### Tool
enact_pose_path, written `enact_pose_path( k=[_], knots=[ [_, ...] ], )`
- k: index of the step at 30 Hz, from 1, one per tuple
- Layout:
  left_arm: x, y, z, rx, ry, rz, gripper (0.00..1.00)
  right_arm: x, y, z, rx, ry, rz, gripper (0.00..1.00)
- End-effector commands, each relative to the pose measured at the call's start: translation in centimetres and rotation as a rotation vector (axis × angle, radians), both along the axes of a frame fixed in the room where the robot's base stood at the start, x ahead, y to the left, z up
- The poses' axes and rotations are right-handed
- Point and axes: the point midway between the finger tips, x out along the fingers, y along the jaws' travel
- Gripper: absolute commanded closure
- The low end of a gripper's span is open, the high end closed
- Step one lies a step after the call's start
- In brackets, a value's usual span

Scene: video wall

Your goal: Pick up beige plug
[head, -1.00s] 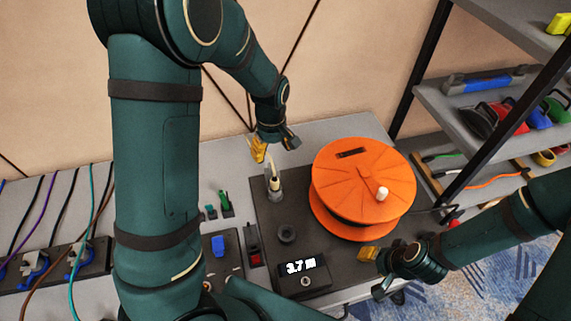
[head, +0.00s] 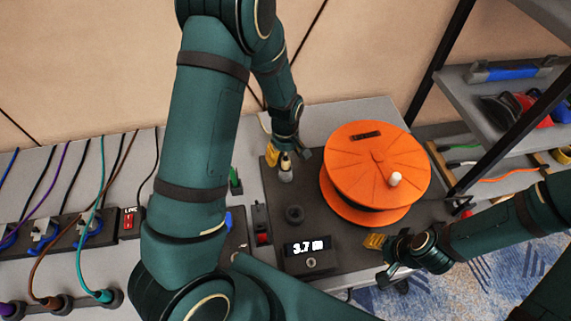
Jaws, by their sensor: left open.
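The beige plug (head: 286,161) stands upright in a grey holder (head: 286,175) on the dark board, left of the orange reel. My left gripper (head: 285,155) is open, pointing down, with its yellow fingertips around or just behind the plug's top. I cannot tell whether the fingers touch it. My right gripper (head: 374,243) is low, in front of the reel; its far finger is hidden, so its opening does not show.
The orange cable reel (head: 375,165) with a white knob stands close right of the plug. A display box (head: 308,250) reads 3.7 m. Sockets with plugged cables (head: 45,232) line the left. A shelf rack (head: 500,90) is at right.

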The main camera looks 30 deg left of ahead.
Motion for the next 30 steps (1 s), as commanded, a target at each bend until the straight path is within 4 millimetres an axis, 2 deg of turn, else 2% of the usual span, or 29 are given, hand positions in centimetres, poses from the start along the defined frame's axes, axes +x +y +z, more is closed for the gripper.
enact_pose_path(
  k=[3,6,14,18,19,20,30],
  knots=[
    [-0.1,0.1,-1.7,0.000,0.002,0.002,0.36,-0.1,0.0,-0.3,0.000,0.002,0.002,0.53],
    [0.0,0.0,-2.3,0.001,-0.001,0.001,0.36,-0.1,0.0,-0.4,0.000,0.002,0.002,0.53],
    [0.0,0.0,-2.4,0.000,-0.001,0.001,0.34,-0.1,0.0,-0.3,0.000,0.002,0.002,0.53],
    [0.0,0.0,-2.4,0.000,-0.001,0.001,0.83,-0.1,0.0,-0.3,0.000,0.002,0.002,0.53],
    [0.0,0.0,-2.4,0.000,-0.001,0.001,0.94,-0.1,0.0,-0.3,0.000,0.002,0.002,0.53],
    [0.0,0.0,-2.4,0.000,-0.001,0.001,1.00,-0.1,0.0,-0.3,0.000,0.002,0.002,0.53],
    [0.0,0.0,-2.3,0.000,-0.001,0.001,1.00,-0.1,0.0,-0.3,0.000,0.002,0.002,0.53]
  ],
)
